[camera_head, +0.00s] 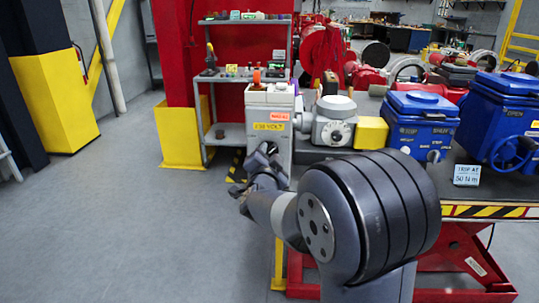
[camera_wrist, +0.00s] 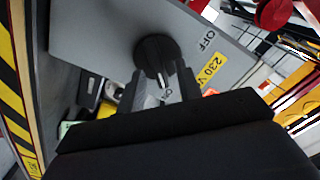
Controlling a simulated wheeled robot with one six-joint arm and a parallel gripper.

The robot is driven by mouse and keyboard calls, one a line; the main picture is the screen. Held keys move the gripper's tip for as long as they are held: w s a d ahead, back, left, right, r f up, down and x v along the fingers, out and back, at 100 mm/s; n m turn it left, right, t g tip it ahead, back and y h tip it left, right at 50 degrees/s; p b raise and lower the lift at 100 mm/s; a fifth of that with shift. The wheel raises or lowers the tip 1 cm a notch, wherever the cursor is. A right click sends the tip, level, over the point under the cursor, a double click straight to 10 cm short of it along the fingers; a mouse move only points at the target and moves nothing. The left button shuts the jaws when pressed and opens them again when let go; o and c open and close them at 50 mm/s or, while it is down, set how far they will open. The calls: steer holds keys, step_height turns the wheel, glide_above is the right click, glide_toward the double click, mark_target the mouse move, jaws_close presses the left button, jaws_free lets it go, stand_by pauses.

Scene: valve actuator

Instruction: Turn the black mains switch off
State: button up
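The black mains switch (camera_wrist: 157,52) is a round rotary knob on a grey panel (camera_wrist: 100,30) in the wrist view. Its white pointer mark is toward the "ON" lettering, and "OFF" (camera_wrist: 207,42) is printed to its right. My gripper (camera_wrist: 162,76) is open, its two fingers apart at either side of the knob's lower part. I cannot tell whether they touch it. In the head view my gripper (camera_head: 266,158) is at the front of the grey cabinet (camera_head: 270,103); the knob is not visible there.
A yellow "230 V" label (camera_wrist: 213,70) is beside the switch. Right of the cabinet stand a grey actuator (camera_head: 334,122) with a yellow block and blue boxes (camera_head: 417,122) on a bench. A shelf (camera_head: 225,132) stands behind it. The floor at left is clear.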

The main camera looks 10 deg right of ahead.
steer(key=shift+w, duration=0.25)
jaws_close()
